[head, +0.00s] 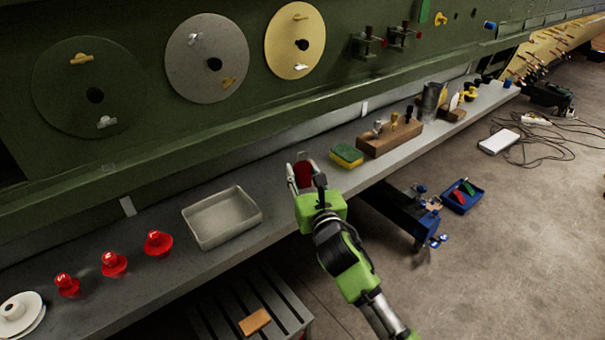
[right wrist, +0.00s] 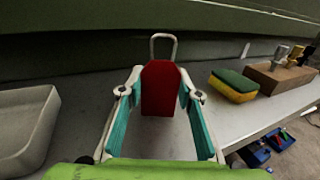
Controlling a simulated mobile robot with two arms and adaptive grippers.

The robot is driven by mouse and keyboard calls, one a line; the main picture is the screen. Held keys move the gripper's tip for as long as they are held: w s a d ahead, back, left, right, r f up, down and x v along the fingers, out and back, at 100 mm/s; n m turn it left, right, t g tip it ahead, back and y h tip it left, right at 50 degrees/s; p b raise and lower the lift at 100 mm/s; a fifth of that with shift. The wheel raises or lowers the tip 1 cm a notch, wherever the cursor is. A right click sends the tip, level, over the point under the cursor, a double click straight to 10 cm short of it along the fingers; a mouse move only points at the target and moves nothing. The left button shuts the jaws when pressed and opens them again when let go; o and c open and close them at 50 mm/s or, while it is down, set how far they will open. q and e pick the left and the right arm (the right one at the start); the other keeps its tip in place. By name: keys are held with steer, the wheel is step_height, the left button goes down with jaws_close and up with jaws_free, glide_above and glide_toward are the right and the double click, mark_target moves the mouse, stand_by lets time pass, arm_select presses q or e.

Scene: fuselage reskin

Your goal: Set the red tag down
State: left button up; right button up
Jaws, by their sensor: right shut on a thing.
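The red tag (head: 304,175) is between the fingers of my right gripper (head: 305,172), over the grey shelf (head: 285,148). In the right wrist view the red tag (right wrist: 160,88) stands upright, with a pale wire loop at its top. The fingers of my right gripper (right wrist: 160,98) have teal inner pads and are shut on the tag from both sides. I cannot tell whether the tag touches the shelf. My left gripper is not in view.
A grey tray (head: 222,218) is left of the gripper, with several red knobs (head: 114,264) farther left. A green-yellow sponge (head: 346,155) and a wooden block with tools (head: 390,138) are to the right. The shelf between tray and sponge is clear. The green panel wall (head: 130,160) rises behind.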

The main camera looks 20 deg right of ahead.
steer(key=shift+f, duration=0.2)
steer(key=shift+f, duration=0.15)
steer(key=o, duration=0.8)
steer(key=s+b, duration=0.1)
steer(key=s, duration=1.1)
steer(key=shift+a+r, duration=0.2)
steer(key=shift+a, duration=0.1)
